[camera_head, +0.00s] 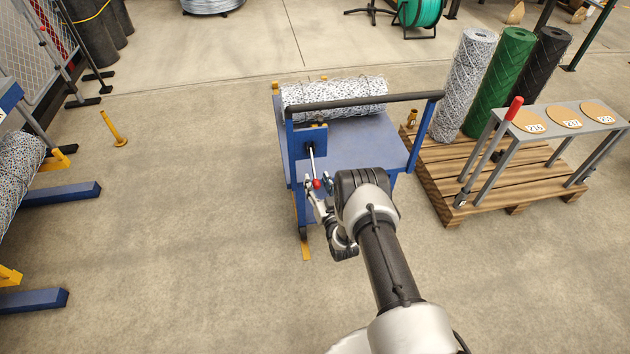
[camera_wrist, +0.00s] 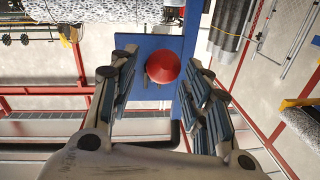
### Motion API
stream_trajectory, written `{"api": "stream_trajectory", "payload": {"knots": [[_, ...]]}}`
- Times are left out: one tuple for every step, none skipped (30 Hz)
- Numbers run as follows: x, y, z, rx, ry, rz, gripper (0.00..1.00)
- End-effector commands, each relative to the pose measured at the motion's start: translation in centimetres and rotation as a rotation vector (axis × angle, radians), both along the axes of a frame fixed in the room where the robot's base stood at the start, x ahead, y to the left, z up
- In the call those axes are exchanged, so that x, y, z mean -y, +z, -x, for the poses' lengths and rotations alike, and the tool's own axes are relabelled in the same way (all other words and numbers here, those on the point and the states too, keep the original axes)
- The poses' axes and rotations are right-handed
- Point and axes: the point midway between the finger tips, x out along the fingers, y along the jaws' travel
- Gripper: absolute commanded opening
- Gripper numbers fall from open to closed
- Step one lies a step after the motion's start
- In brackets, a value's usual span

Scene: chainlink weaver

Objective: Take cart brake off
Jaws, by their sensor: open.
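The blue cart (camera_head: 352,145) stands in the middle of the head view, with a dark push handle (camera_head: 370,101) across its near side. A blue plate (camera_head: 311,138) on its left post carries the brake lever (camera_head: 313,162), a thin rod that slants down to a red knob (camera_head: 317,184). My gripper (camera_head: 318,199) is at the knob, in front of the cart. In the wrist view the red knob (camera_wrist: 163,66) lies between my two open fingers, nearer the right one. I cannot tell whether a finger touches it. The rod is hidden behind the knob there.
A patterned mesh roll (camera_head: 335,93) lies on the cart. To the right, a wooden pallet (camera_head: 490,185) bears upright rolls, and a grey rack (camera_head: 565,119) with numbered discs stands there with a red-gripped lever (camera_head: 513,108). A yellow post (camera_head: 112,130) stands left. The floor left of the cart is mostly clear.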

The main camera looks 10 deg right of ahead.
Motion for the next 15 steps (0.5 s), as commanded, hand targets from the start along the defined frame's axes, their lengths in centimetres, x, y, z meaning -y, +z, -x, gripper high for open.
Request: {"api": "stream_trajectory", "payload": {"knots": [[-0.1,-0.2,-0.8,0.003,0.001,0.001,0.44],[-0.1,-0.2,-1.2,0.003,0.001,0.001,0.44],[-0.2,-0.1,-1.7,0.003,0.0,0.001,0.44],[-0.2,-0.1,-2.0,0.002,0.0,0.001,0.44],[-0.2,-0.1,-2.2,0.002,0.0,0.001,0.44],[-0.3,0.0,-2.5,0.002,0.0,0.001,0.44],[-0.3,0.0,-2.7,0.002,0.0,0.0,0.44],[-0.3,0.0,-2.8,0.001,-0.001,0.0,0.44],[-0.3,0.0,-2.9,0.001,-0.001,0.0,0.44],[-0.3,0.0,-2.9,0.001,-0.001,0.0,0.44],[-0.3,0.0,-3.0,0.001,-0.001,0.0,0.44],[-0.3,0.1,-3.0,0.0,-0.001,0.0,0.44],[-0.3,0.1,-3.0,0.0,-0.001,0.0,0.44],[-0.3,0.1,-3.0,0.0,-0.001,0.0,0.44],[-0.3,0.1,-3.0,0.0,-0.001,0.0,0.44]]}}
